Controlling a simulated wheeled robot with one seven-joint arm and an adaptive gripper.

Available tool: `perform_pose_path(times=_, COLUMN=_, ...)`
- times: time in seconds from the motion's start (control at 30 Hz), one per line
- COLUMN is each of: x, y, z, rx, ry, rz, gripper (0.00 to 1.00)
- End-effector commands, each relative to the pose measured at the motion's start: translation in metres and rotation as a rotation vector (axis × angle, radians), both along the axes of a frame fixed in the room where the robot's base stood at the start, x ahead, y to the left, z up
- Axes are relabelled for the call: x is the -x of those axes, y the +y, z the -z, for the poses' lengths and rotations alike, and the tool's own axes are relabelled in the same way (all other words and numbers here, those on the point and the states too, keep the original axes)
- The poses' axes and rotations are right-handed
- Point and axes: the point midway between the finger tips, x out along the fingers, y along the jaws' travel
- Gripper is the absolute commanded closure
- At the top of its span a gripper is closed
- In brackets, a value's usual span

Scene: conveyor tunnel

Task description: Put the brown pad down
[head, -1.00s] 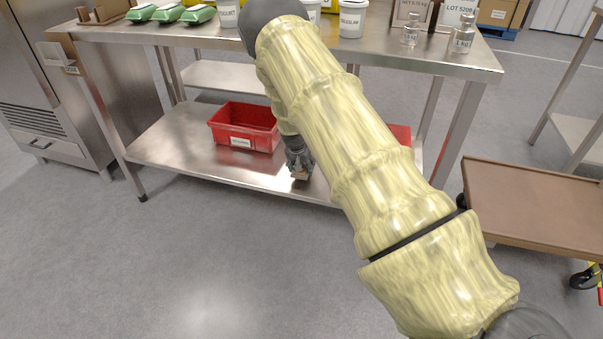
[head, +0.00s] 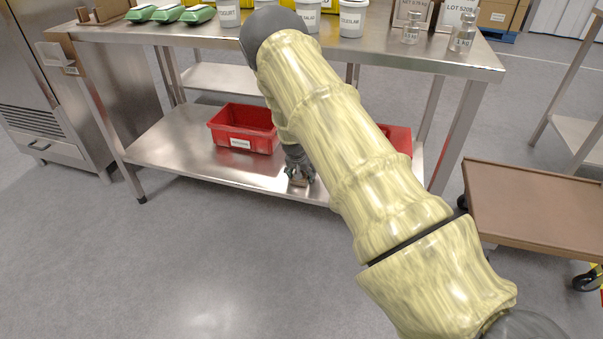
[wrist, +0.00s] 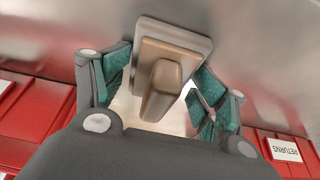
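The brown pad (wrist: 172,52) has a flat plate with a raised grip, and it shows between my fingers in the wrist view. In the head view it is a small brown shape (head: 299,182) low at my gripper, at the front of the steel table's lower shelf (head: 190,150). It appears to rest on that shelf. My gripper (wrist: 160,88) is open, with its teal finger pads spread on both sides of the grip and a gap showing at each side. In the head view the gripper (head: 300,178) points down, partly behind my arm.
A red bin (head: 240,142) stands left of the gripper on the shelf. Another red bin (head: 398,137) is to the right, mostly behind my arm. Tubs, green packs and weights stand on the tabletop (head: 385,52). A brown-topped cart (head: 535,205) is at the right.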

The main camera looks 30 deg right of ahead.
Motion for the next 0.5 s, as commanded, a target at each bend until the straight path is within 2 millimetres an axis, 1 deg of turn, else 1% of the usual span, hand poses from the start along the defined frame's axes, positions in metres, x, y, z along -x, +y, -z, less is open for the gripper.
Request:
perform_pose_path(times=0.03, x=0.003, y=0.001, z=0.004, rx=-0.003, ry=0.006, rz=0.0, gripper=0.21)
perform_pose_path(times=0.33, x=0.002, y=0.001, z=0.003, rx=-0.002, ry=0.006, rz=0.0, gripper=0.21)
perform_pose_path(times=0.43, x=0.002, y=0.001, z=-0.001, rx=-0.002, ry=0.005, rz=0.0, gripper=0.21)
perform_pose_path(times=0.5, x=0.001, y=0.001, z=-0.008, rx=-0.002, ry=0.004, rz=-0.001, gripper=0.21)
